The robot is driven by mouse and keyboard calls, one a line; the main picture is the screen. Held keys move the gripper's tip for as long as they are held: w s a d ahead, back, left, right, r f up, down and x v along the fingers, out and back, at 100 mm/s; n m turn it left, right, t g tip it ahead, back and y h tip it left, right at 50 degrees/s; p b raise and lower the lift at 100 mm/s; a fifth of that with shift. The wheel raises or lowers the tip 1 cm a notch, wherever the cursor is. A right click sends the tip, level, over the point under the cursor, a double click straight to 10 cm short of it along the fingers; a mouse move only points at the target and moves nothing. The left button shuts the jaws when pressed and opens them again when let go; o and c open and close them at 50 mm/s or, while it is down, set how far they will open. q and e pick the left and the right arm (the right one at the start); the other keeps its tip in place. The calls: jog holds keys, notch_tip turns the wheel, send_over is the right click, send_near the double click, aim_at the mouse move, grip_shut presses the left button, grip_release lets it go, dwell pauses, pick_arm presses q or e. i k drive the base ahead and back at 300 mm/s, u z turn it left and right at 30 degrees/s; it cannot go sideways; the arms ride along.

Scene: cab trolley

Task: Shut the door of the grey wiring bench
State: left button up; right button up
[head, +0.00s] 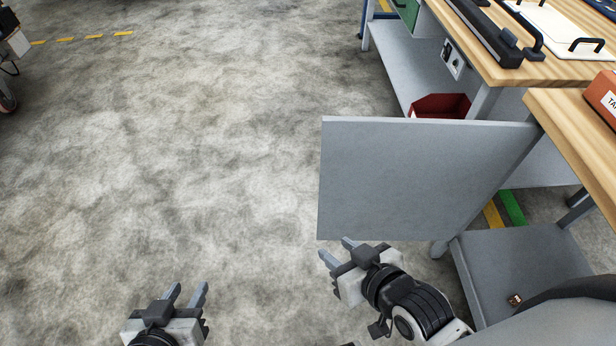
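The grey door (410,180) of the wiring bench stands wide open in the head view, swung out to the left from the bench over the floor. The bench has a wooden top (575,125) and an open grey lower compartment (515,265) at right. My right gripper (335,250) is just below the door's lower left corner in the picture, its two fingers apart and nothing between them. I cannot tell whether it touches the door. My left gripper (187,292) is at the bottom left over bare floor, fingers apart and empty.
Another wooden-topped bench (490,68) stands behind the door, with a red bin (440,105) on its lower shelf. A small brown item (515,300) lies in the compartment. The concrete floor (190,150) at left is clear.

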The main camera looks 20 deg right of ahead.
aim_at(382, 178)
jog(key=u, duration=0.65)
jog(key=i, duration=3.15)
jog(key=z, duration=2.85)
jog(key=i, duration=0.7)
jog(key=z, duration=2.9)
